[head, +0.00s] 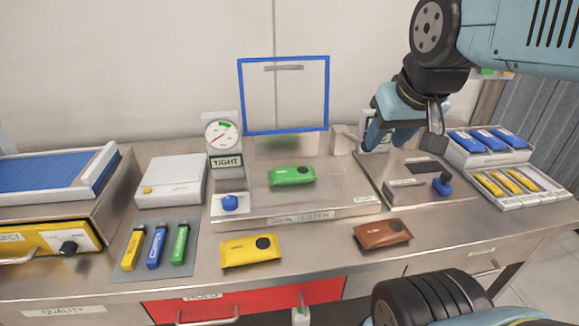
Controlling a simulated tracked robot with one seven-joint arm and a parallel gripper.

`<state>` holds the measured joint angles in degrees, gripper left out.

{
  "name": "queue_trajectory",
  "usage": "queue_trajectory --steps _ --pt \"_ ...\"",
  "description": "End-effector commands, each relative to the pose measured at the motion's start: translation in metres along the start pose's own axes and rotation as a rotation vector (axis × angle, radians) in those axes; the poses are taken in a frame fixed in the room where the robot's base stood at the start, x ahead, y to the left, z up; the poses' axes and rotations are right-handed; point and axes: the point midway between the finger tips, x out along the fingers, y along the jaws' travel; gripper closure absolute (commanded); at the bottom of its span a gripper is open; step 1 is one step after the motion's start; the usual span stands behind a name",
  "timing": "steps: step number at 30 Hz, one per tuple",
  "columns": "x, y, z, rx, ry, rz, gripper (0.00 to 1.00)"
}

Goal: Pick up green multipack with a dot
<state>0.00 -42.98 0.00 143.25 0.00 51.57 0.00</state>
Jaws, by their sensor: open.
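A green multipack (292,176) with a dark dot at its right end lies on the raised metal plate of the tester (255,206), in the middle of the head view.
A blue-framed guard (241,99) stands behind the green multipack. A dial gauge marked TIGHT (224,140) is to its left. Several coloured tubes (156,246) lie on a grey mat. Trays with blue and yellow packs (497,150) stand at right. A blue knob (442,184) is below my gripper.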

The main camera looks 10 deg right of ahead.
Motion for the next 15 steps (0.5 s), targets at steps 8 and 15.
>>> queue_trajectory --steps 8,15 --pt "0.0 -0.001 -0.003 -0.015 -0.005 0.001 0.45" --pt "0.014 -0.015 -0.033 -0.232 -0.079 0.001 0.22"
